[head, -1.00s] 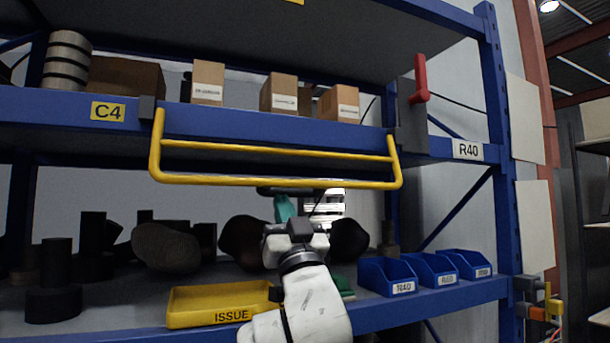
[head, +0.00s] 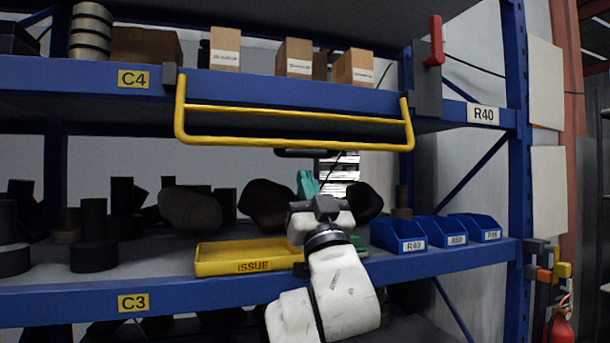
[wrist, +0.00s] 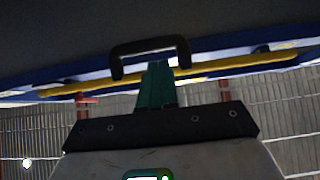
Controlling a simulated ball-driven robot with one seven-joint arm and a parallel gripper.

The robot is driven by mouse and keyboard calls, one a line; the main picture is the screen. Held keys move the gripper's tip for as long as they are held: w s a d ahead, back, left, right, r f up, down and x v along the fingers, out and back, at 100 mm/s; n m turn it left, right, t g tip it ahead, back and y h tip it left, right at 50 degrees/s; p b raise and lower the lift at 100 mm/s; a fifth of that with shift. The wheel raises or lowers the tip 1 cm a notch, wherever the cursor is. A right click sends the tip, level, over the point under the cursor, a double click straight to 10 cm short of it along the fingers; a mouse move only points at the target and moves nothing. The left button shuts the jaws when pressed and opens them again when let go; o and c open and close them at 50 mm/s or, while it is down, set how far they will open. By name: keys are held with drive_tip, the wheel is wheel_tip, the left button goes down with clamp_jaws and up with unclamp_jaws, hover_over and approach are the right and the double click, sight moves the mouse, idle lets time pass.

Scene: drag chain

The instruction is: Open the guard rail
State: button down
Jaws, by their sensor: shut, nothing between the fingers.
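The yellow guard rail (head: 295,143) hangs across the front of the upper shelf, its two ends at dark brackets on the blue beam. A red lever (head: 434,42) stands upright on the grey plate at the right. A black handle (head: 300,153) shows just below the rail's lower bar. In the wrist view the handle (wrist: 150,48) lies just ahead of the fingertips, with the yellow rail (wrist: 215,65) behind it. My gripper (head: 307,180), with teal fingers, is shut and empty below the rail and handle. In the wrist view its fingers (wrist: 157,80) point toward the handle; contact cannot be told.
Cardboard boxes (head: 294,58) stand on the upper shelf behind the rail. The lower shelf holds a yellow ISSUE tray (head: 225,262), blue bins (head: 398,234) and dark rounded parts (head: 190,208). A blue upright (head: 516,150) stands at the right.

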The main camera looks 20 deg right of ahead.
drive_tip(key=s+d+f+g+h, duration=0.1)
drive_tip(key=d+f+g, duration=0.1)
drive_tip(key=f, duration=0.8)
drive_tip(key=s+d+f+m+g+b, duration=0.1)
drive_tip(key=s+d+f+g, duration=0.15)
drive_tip(key=f, duration=0.75)
drive_tip(key=d+f+g+h, duration=0.1)
drive_tip(key=f+g, duration=0.2)
drive_tip(key=f, duration=0.7)
drive_tip(key=s+d+f+g, duration=0.25)
drive_tip(key=s+f, duration=0.25)
drive_tip(key=f, duration=0.5)
drive_tip(key=s+d+f+g, duration=0.1)
drive_tip(key=s+f+g, duration=0.4)
drive_tip(key=f, duration=0.6)
drive_tip(key=s+f+g+y, duration=0.1)
drive_tip(key=s+f+g, duration=0.4)
drive_tip(key=s, duration=0.5)
drive_tip(key=s+f+g, duration=0.2)
drive_tip(key=s+f, duration=0.4)
drive_tip(key=s, duration=0.5)
drive_tip(key=s+f+g+y, duration=0.1)
drive_tip(key=s+f+g, duration=0.4)
drive_tip(key=s, duration=0.5)
wheel_tip(320, 180, up, 12)
drive_tip(key=t+p, duration=0.1)
drive_tip(key=p, duration=1.1)
drive_tip(key=shift+s+a+f+n, duration=0.25)
drive_tip(key=shift+s+a+n, duration=0.05)
drive_tip(key=shift+s, duration=0.1)
